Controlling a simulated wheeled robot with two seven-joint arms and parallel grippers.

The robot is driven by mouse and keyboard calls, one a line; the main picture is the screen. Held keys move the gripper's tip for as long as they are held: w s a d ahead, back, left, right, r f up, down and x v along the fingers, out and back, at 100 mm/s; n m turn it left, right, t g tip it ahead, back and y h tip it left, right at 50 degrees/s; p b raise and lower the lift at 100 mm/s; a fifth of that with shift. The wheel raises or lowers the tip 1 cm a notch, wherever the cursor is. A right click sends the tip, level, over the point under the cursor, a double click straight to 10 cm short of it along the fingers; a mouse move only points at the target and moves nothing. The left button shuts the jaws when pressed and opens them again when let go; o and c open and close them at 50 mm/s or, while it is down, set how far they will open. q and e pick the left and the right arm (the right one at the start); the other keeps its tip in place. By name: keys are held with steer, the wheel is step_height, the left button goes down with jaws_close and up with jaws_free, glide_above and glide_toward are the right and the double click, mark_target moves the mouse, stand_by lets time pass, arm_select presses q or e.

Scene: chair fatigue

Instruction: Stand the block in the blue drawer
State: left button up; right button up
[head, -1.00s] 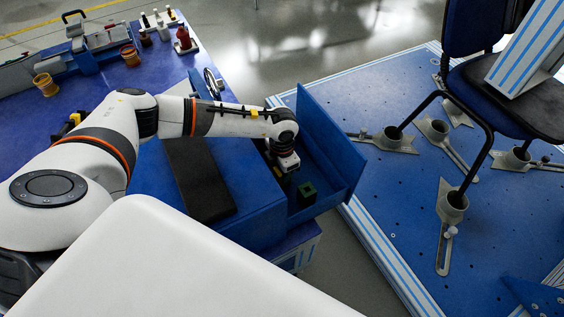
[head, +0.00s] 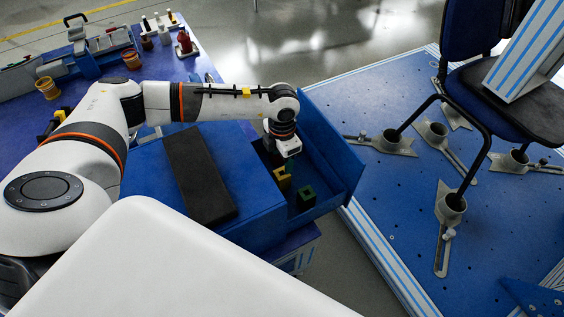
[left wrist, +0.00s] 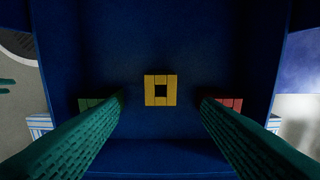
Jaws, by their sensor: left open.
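The blue drawer (head: 335,172) is open at the side of the blue cabinet. My left gripper (head: 289,162) is above the drawer, open and empty. In the left wrist view its green ribbed fingers (left wrist: 161,99) are spread to either side of the yellow block, apart from it. My right gripper is not in view.
A green block (head: 306,195) stands in the drawer near the yellow one. A red block (left wrist: 232,104) is partly hidden behind a finger in the left wrist view. The drawer walls rise around them. A blue platform with a chair (head: 500,110) lies to the right.

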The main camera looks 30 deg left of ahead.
arm_select(q)
steer(key=shift+r, duration=1.95)
